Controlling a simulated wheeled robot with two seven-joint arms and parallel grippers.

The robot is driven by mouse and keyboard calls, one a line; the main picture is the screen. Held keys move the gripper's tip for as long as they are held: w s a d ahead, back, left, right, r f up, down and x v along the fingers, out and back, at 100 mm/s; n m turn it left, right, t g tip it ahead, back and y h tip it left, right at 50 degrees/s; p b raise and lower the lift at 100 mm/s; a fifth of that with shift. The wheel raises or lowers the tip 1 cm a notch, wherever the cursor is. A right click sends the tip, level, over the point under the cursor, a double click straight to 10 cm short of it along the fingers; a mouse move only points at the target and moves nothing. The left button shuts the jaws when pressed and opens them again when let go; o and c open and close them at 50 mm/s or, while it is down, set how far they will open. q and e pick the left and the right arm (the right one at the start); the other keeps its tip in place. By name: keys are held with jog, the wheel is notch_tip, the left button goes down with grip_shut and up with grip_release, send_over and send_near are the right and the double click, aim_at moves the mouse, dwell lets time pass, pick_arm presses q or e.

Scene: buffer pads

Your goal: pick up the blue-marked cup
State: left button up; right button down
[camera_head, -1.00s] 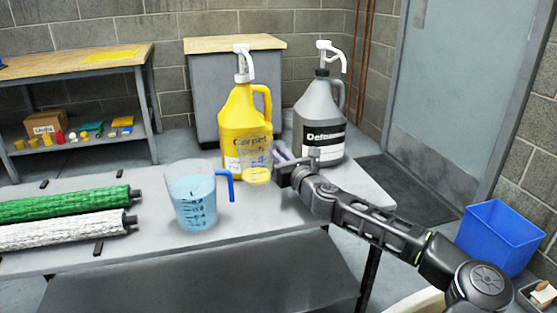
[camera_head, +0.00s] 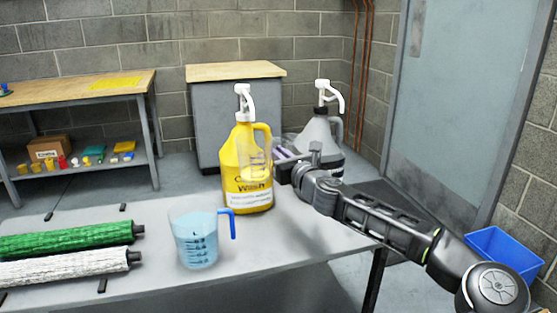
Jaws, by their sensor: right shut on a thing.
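A small clear cup (camera_head: 256,172) with a yellowish bottom shows in front of the yellow jug (camera_head: 235,180). Any blue marks on it are too small to make out. My right gripper (camera_head: 277,164) is shut on its right side and holds it above the table. A larger clear measuring cup (camera_head: 199,240) with a blue handle, dark marks and blue liquid stands upright on the table to the lower left, apart from the gripper. My left gripper is not in view.
A grey jug (camera_head: 318,135) with a white pump stands behind my right gripper, partly hidden by it. Green (camera_head: 70,240) and white (camera_head: 65,268) rollers lie at the left of the table (camera_head: 270,255). The tabletop right of the measuring cup is clear. A blue bin (camera_head: 505,250) is at the right.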

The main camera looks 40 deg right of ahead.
jog(key=shift+r, duration=0.85)
jog(key=c, duration=2.1)
grip_release()
grip_shut()
